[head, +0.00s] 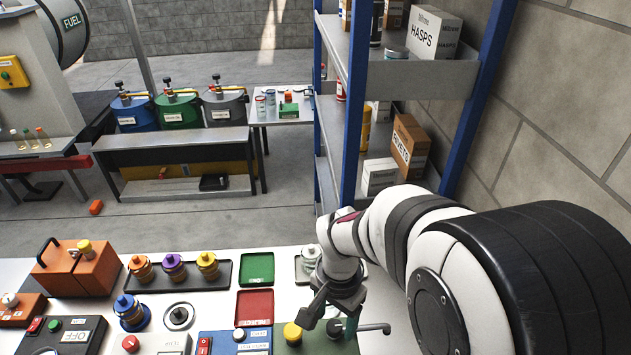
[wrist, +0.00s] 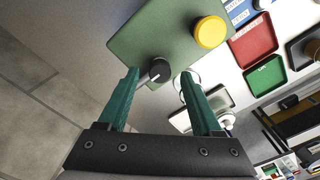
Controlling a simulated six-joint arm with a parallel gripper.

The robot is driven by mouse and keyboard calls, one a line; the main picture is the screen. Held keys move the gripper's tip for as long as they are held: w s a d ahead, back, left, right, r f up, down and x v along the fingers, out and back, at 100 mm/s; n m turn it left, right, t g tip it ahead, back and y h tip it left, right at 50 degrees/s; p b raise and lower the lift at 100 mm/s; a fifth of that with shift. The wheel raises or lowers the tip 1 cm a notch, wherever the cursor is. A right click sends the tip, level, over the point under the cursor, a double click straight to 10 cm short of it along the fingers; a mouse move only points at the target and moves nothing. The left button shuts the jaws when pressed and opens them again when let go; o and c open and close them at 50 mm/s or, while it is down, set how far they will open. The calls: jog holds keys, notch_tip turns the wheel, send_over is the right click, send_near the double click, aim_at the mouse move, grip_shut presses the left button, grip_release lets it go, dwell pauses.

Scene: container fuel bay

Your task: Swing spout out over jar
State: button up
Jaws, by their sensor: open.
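The spout (head: 375,328) is a thin grey bar on the green panel (head: 290,347), pointing right from beside a black knob (head: 335,328). In the wrist view the knob (wrist: 160,70) shows between my fingertips, with a short light bar at its lower left; the rest of the spout is hidden there. My gripper (head: 332,316) is open, with its teal fingers on either side of the knob and no clear contact. A glass jar (head: 309,257) with a pale lid stands behind my gripper, partly hidden by my arm. A white ring (wrist: 182,82) beside the panel is mostly covered by the right finger.
A yellow button (head: 292,332) sits beside the knob on the panel. Red (head: 254,308) and green (head: 256,269) trays lie left of my gripper. A black tray (head: 180,275) holds several coloured capped jars. A blue-framed shelf (head: 352,110) rises behind.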

jog(key=shift+f, duration=0.7)
grip_shut()
dwell(1.0)
